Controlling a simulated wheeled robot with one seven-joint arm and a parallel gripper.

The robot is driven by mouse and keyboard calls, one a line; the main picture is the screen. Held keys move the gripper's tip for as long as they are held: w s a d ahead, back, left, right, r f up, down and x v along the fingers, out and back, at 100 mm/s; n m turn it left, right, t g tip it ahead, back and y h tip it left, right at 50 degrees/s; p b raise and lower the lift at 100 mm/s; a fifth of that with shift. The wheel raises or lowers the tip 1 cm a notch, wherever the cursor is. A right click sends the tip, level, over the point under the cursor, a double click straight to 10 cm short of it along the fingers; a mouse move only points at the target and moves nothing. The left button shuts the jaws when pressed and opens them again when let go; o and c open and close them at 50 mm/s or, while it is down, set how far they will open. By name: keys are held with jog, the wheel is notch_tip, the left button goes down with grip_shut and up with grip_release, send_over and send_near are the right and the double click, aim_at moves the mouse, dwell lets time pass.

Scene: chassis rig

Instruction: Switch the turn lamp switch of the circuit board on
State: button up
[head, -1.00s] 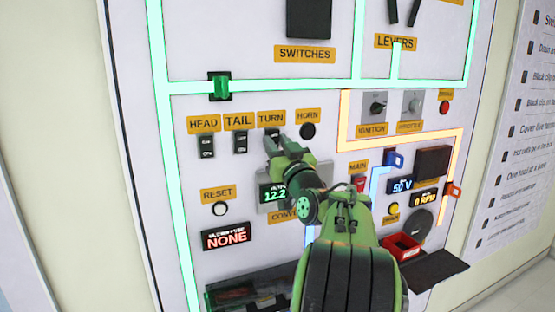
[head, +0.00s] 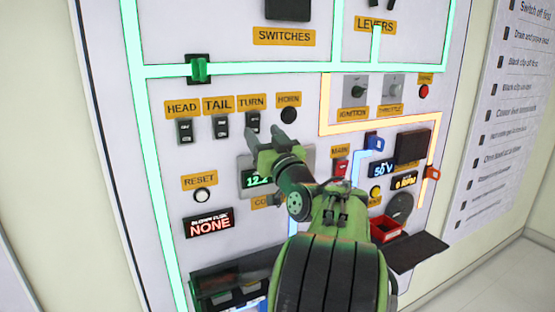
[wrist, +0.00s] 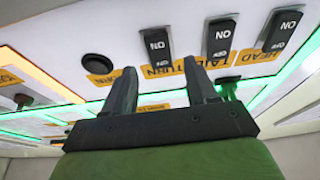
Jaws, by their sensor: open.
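The turn lamp switch (head: 252,122) is a small black rocker under the yellow TURN label (head: 251,101), third in a row on the white board. Its lower part is close to my gripper's fingertips in the head view. The wrist view shows the turn switch (wrist: 157,46) upside down, with white lettering on it. Whether it is on or off I cannot tell. My gripper (head: 262,132) is open and empty, its fingers apart, just below the switch. In the wrist view my gripper (wrist: 159,68) has the switch between and beyond its fingertips. Contact is not clear.
The tail switch (head: 222,126) and head switch (head: 185,130) stand to the left. A round black horn button (head: 289,115) is close on the right. A green slider (head: 199,69) sits above. A red bin (head: 388,227) and dark shelf (head: 416,252) stick out at lower right.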

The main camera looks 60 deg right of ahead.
jog(key=b+v, duration=0.3)
jog(key=v, duration=0.9)
jog(key=shift+b, duration=0.35)
jog(key=shift+s+f, duration=0.1)
